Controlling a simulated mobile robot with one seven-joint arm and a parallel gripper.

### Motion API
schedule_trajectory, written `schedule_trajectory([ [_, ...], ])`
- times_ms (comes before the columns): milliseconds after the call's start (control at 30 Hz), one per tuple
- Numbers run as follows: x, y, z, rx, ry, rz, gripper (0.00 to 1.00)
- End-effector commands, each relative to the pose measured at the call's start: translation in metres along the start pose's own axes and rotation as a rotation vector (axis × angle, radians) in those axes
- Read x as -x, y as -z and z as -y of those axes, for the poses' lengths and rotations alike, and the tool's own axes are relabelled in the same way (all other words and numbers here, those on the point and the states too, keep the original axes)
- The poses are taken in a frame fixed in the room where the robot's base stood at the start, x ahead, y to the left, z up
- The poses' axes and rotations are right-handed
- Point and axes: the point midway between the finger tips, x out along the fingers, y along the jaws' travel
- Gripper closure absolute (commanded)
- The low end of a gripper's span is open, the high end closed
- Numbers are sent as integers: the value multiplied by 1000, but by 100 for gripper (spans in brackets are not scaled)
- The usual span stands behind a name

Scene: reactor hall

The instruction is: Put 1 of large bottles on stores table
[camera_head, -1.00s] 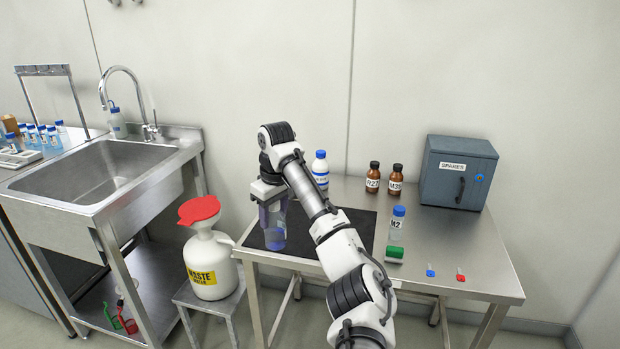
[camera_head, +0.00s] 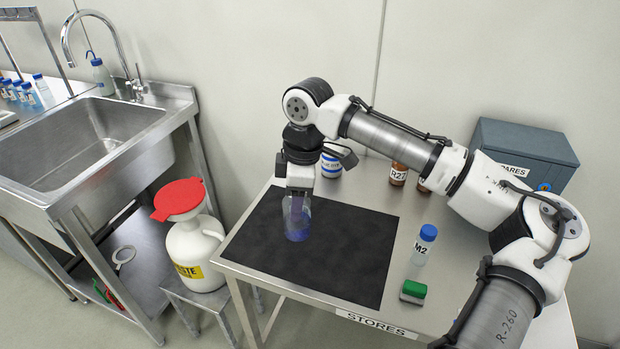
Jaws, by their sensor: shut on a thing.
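The stores table (camera_head: 262,286) is steel with a STORES label on its front edge. A black mat (camera_head: 345,262) covers its left part. My gripper (camera_head: 299,194) points down over the mat, shut on a clear bottle (camera_head: 297,224) with blue contents. The bottle is upright and its top is hidden by the jaws. Its base is at or just above the mat; I cannot tell whether it touches. A smaller clear bottle (camera_head: 423,246) marked M2, with a blue cap, stands right of the mat.
A white blue-banded bottle (camera_head: 331,166) and brown bottles (camera_head: 398,174) stand at the back, partly behind my arm. A green block (camera_head: 412,292) lies near the front edge. A grey-blue cabinet (camera_head: 530,150) stands back right. A waste jug (camera_head: 193,250) and sink (camera_head: 85,150) are left.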

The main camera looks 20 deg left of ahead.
Motion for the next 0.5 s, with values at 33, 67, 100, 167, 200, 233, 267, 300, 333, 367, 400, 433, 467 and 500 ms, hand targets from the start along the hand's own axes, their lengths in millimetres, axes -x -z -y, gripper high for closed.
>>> schedule_trajectory([
  [33,-1,-2,5,7,0,1,81],
  [67,-2,-3,7,10,0,1,81],
  [100,-4,-3,9,14,1,1,81],
  [167,-7,-4,10,16,0,0,81],
  [200,-10,-4,10,17,0,0,81],
  [233,-12,-4,10,17,0,0,81],
  [267,-15,-5,10,17,0,0,81],
  [300,-19,-5,10,16,0,1,81],
  [333,-22,-6,10,16,0,1,81],
  [367,-26,-6,10,16,1,1,81],
  [400,-31,-7,10,16,1,1,81],
  [433,-35,-7,10,16,0,1,81],
  [467,-38,-8,10,16,-1,1,81],
  [500,-42,-8,9,16,-1,2,81],
])
